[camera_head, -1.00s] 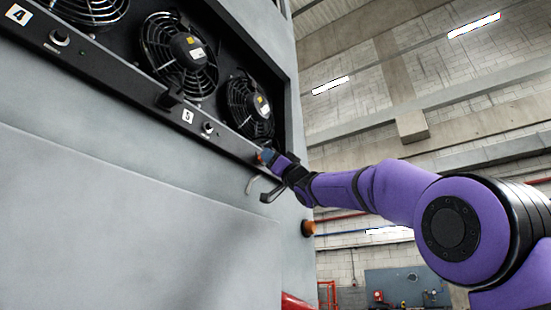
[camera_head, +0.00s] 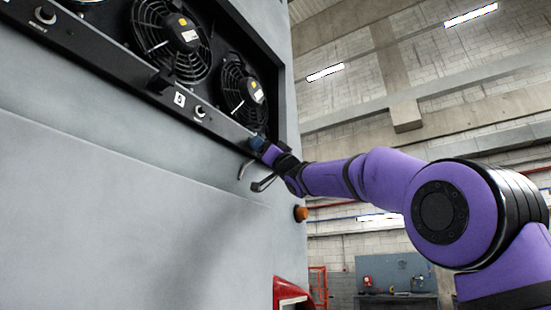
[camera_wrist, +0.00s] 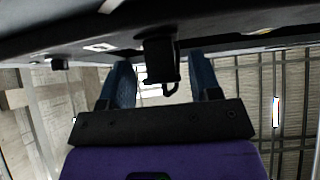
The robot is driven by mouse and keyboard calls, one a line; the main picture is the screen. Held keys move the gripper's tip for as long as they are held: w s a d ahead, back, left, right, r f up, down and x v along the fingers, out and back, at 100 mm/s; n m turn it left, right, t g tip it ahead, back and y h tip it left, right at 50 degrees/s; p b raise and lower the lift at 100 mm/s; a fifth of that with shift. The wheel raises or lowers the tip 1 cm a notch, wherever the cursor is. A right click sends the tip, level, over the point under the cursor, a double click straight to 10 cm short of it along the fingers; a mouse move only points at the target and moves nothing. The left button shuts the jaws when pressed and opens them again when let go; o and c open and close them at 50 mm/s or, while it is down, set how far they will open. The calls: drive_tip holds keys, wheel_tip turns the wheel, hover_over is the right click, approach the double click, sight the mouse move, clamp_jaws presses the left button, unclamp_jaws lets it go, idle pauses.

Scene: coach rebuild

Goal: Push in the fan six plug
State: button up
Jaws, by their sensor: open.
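The fan six plug appears to be the black block with a small loop (camera_wrist: 160,62) under the dark panel edge in the wrist view. It sits between the two blue fingers of my gripper (camera_wrist: 162,76), which are spread, with a visible gap on each side. In the head view my gripper (camera_head: 258,143) is at the right end of the dark strip (camera_head: 222,124) below the fans and hides the plug there. The rightmost fan (camera_head: 243,92) is just above. How far the plug sits in cannot be told.
The strip carries a label reading 5 (camera_head: 179,98), a toggle (camera_head: 199,112) and another black plug (camera_head: 160,80). An orange lamp (camera_head: 300,213) is on the cabinet's edge. Open room lies right of the grey cabinet (camera_head: 110,220).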

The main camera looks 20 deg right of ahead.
drive_tip(key=v, duration=0.9)
drive_tip(key=shift+f, duration=0.15)
drive_tip(key=s+d+f+m+g+h, duration=0.2)
drive_tip(key=s+f+m+h, duration=0.1)
drive_tip(key=f+h, duration=0.4)
drive_tip(key=s+d+f+m+g+h, duration=0.2)
drive_tip(key=s+f+m+h, duration=0.15)
drive_tip(key=f, duration=0.55)
drive_tip(key=s+d+f+m+g+h, duration=0.1)
drive_tip(key=s+d+f+m+h, duration=0.2)
drive_tip(key=f+h, duration=0.45)
drive_tip(key=s+a+f+n+g+y, duration=0.1)
drive_tip(key=s+f+g, duration=0.4)
drive_tip(key=s+f, duration=0.7)
drive_tip(key=s+a+f+n+g+y, duration=0.1)
drive_tip(key=s+a+f+g, duration=0.1)
drive_tip(key=s+f+g, duration=0.4)
drive_tip(key=s+f, duration=0.5)
drive_tip(key=f, duration=0.5)
drive_tip(key=shift+s+a+g, duration=0.2)
drive_tip(key=shift+s+g, duration=0.1)
drive_tip(key=shift+s, duration=0.05)
